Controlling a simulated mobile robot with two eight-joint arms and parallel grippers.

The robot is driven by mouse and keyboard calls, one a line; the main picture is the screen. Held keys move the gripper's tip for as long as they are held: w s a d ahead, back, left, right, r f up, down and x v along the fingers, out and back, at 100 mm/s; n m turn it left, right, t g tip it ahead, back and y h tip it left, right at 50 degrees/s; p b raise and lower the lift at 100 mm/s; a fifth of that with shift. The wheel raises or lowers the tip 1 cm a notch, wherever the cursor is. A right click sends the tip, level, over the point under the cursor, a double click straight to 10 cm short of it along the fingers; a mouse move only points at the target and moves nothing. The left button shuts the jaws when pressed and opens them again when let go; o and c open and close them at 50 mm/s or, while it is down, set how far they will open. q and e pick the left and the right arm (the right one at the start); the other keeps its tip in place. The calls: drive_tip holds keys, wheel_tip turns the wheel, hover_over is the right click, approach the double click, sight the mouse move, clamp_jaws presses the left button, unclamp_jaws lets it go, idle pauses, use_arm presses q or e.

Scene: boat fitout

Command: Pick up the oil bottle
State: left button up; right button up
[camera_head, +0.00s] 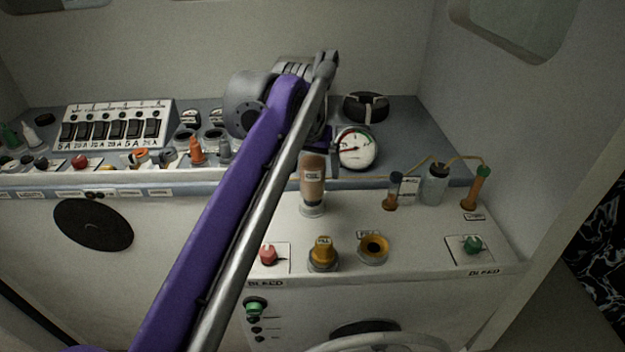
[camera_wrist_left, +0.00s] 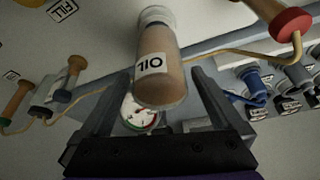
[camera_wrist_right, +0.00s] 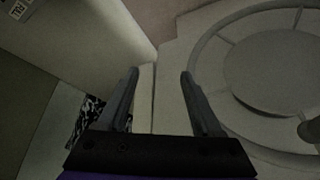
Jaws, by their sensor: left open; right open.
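The oil bottle (camera_head: 312,185) is a clear cylinder of brown liquid with a white OIL label. It stands upright on the white console ledge. In the left wrist view the bottle (camera_wrist_left: 162,75) appears inverted, in line with the gap between my left fingers. My left gripper (camera_wrist_left: 158,73) is open and empty, with a finger on each side of the bottle in the picture; I cannot tell whether the bottle is inside the jaws. In the head view my left arm hides most of that gripper. My right gripper (camera_wrist_right: 159,72) is open and empty, away from the bottle.
Yellow fill fittings (camera_head: 323,255) and a red knob (camera_head: 268,255) stand in front of the bottle. A pressure gauge (camera_head: 357,149) is behind it. Small tubed bottles (camera_head: 434,184) stand to its right. A switch panel (camera_head: 115,125) is at the left.

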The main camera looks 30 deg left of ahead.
use_arm(q)
drive_tip(key=shift+w+a+f, duration=0.1)
drive_tip(key=shift+w+f, duration=0.15)
drive_tip(key=shift+f, duration=0.4)
clamp_jaws()
